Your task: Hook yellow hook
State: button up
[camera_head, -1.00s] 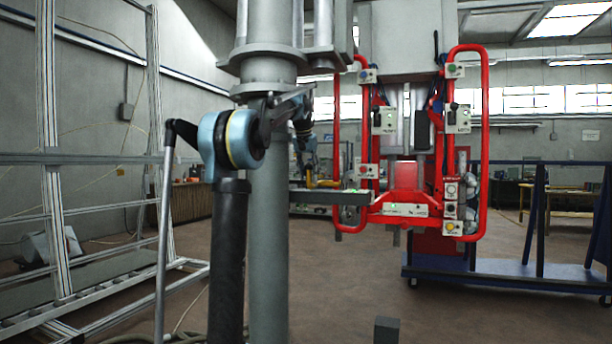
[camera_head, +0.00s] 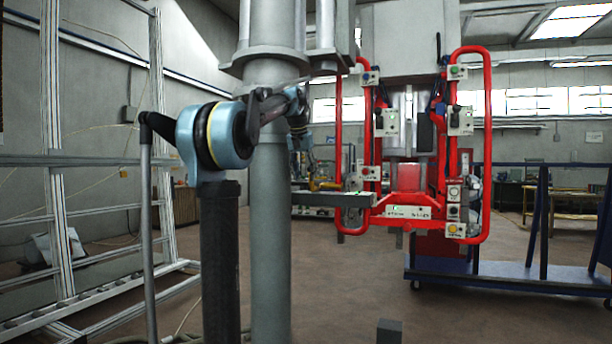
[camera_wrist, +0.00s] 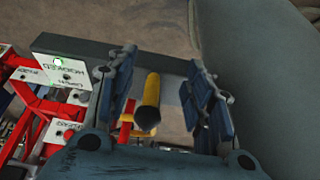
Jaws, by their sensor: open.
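The yellow hook (camera_wrist: 148,105) shows in the wrist view as a rounded yellow bar between the two fingers of my gripper (camera_wrist: 162,75). The fingers are spread, with visible gaps on both sides of the hook, and do not appear to grip it. The hook's lower end is partly hidden by my gripper's body. In the head view a small yellow shape (camera_head: 325,186) shows just right of my column, beside the grey bar (camera_head: 333,199); I cannot tell whether it is the hook.
The red manipulator frame (camera_head: 487,150) with its control boxes stands right of my column. A labelled white plate (camera_wrist: 68,72) sits by the grey bar near the left finger. A blue cart (camera_head: 500,282) stands at right, an aluminium rack (camera_head: 55,200) at left. Open floor lies in front.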

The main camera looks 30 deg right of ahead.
jog(key=shift+s+a, duration=0.8)
jog(key=shift+a, duration=0.3)
jog(key=shift+s+a, duration=0.75)
jog(key=shift+a, duration=0.35)
jog(key=shift+c, duration=0.4)
